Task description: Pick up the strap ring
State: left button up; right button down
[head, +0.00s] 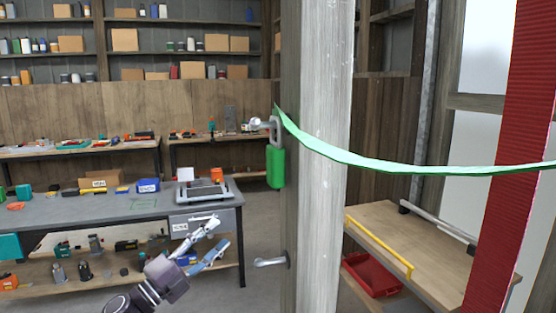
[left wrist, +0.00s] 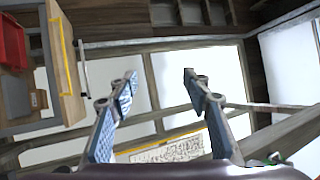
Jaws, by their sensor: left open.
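A grey metal ring (head: 274,129) hangs at a round-headed peg on the left side of the wooden post (head: 320,150). A green strap (head: 400,166) runs from beside it across the post to the right edge. A green block (head: 275,167) hangs just below the ring. My left gripper (head: 220,232) is open and empty, below and left of the ring, clearly apart from it. In the left wrist view its two blue fingers (left wrist: 160,78) stand wide apart with nothing between them; I cannot make out the ring there. My right gripper is not in view.
A metal handle (head: 270,262) sticks out low on the post. A workbench (head: 100,207) with tools stands behind my left arm. At right are a wooden-topped cart (head: 375,213), a yellow rail (head: 378,247) and a red upright panel (head: 512,150).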

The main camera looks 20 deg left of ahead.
pick_arm(q)
jog(key=s+d+r+m+g+h, duration=0.1)
jog(key=s+d+r+m+h, duration=0.1)
jog(key=r+m+h, duration=0.3)
jog(key=s+d+r+m+g, duration=0.1)
jog(key=s+r+m, duration=0.1)
jog(key=r, duration=0.5)
jog(key=s+d+r+m+g+h, duration=0.3)
jog(key=s+d+r+m+g, duration=0.35)
jog(key=s+r+m, duration=0.55)
jog(key=m+g+y, duration=0.1)
jog(key=m+y, duration=0.2)
jog(key=m, duration=0.2)
send_near(268, 159)
jog(key=p+x, duration=0.2)
jog(key=x, duration=0.2)
jog(key=p+x, duration=0.3)
jog(key=x, duration=0.1)
jog(key=shift+r+p, duration=0.2)
jog(key=shift+p, duration=0.1)
jog(key=shift+w+d+f, duration=0.2)
jog(key=shift+w+d, duration=0.05)
jog(key=shift+d, duration=0.15)
grip_shut()
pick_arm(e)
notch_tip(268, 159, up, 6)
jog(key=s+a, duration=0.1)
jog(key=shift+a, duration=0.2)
